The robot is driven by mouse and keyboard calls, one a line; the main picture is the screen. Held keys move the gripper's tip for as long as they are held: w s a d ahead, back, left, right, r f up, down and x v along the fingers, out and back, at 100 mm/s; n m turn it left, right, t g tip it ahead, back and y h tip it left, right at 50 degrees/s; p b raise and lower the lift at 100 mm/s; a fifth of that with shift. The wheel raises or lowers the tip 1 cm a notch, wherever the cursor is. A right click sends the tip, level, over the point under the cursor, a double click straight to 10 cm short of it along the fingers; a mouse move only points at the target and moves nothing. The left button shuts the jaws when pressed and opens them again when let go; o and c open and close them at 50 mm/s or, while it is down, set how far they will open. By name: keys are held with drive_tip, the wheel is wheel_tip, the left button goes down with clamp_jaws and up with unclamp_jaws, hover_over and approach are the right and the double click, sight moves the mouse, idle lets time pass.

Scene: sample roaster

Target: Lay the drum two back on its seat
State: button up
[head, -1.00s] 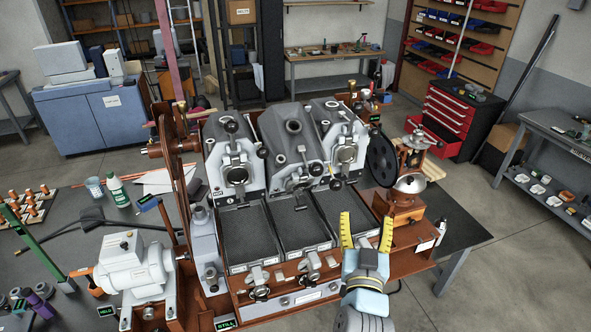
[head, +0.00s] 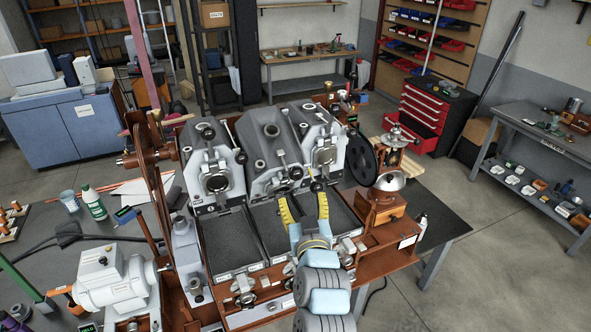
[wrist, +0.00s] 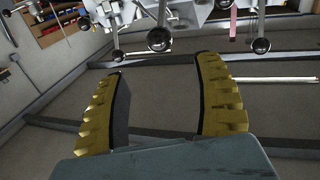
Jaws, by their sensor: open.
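Three grey drums stand in a row on the brown roaster frame. The middle one, which I take as drum two (head: 268,150), is darker and sits at a different tilt from the left drum (head: 208,165) and the right drum (head: 322,140). Its labels are too small to read. My gripper (head: 303,203) is open and empty, with yellow fingers pointing up toward the drums. It is in front of and below them, over the right part of the trays. The wrist view shows both fingers (wrist: 160,85) apart, with nothing between them, and dark ball knobs (wrist: 158,39) beyond their tips.
Dark trays (head: 225,245) lie below the drums, with metal knobs (head: 242,285) along the front. A black wheel (head: 360,158) and a grinder with a silver bowl (head: 390,182) stand to the right. A white motor (head: 110,275) is at the front left.

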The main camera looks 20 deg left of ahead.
sight(297, 177)
drive_tip(key=p+x, duration=0.2)
drive_tip(key=x, duration=0.7)
drive_tip(key=shift+w+a, duration=0.15)
drive_tip(key=shift+w, duration=0.15)
drive_tip(key=shift+p+x, duration=0.45)
drive_tip(key=shift+x, duration=0.55)
drive_tip(key=shift+f, duration=0.15)
clamp_jaws()
